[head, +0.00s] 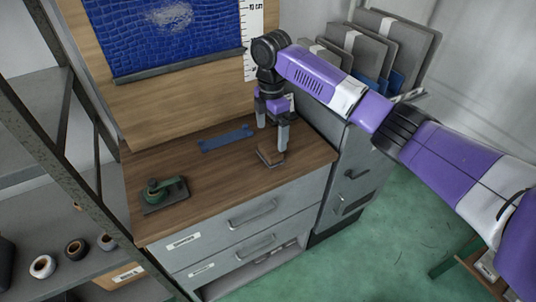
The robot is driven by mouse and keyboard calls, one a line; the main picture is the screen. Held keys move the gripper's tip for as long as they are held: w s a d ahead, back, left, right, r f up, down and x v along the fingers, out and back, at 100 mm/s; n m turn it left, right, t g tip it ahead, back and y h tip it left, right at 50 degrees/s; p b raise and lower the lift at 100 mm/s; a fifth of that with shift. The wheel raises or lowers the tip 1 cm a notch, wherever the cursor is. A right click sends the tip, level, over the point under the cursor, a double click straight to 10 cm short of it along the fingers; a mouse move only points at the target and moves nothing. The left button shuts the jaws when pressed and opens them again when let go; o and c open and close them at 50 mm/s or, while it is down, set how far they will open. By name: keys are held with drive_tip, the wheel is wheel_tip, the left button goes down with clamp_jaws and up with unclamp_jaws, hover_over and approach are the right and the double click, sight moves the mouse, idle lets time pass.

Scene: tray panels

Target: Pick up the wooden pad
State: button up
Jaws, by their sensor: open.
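The wooden pad (270,158) is a small brown block. It lies on the brown worktop near its right end, close to the front edge. My gripper (272,138) points down just above and behind the pad, its two grey fingers apart and nothing seen between them. The nearer fingertip overlaps the pad's right side in the picture; I cannot tell whether it touches.
A blue flat tool (226,138) lies left of the pad. A green dispenser-like item (163,193) sits at the worktop's left. Upright grey panels (365,45) stand at the right. A wooden backboard (165,105) rises behind. The worktop's middle is clear.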

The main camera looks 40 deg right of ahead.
sight(270, 147)
wheel_tip(270, 147, down, 8)
drive_tip(key=shift+r+p, duration=0.25)
drive_tip(key=shift+p, duration=0.75)
drive_tip(key=shift+c, duration=0.4)
drive_tip(key=c, duration=1.4)
drive_tip(key=shift+w, duration=0.1)
drive_tip(key=shift+r, duration=0.1)
wheel_tip(270, 147, up, 20)
drive_tip(key=b, duration=0.2)
drive_tip(key=shift+b, duration=0.35)
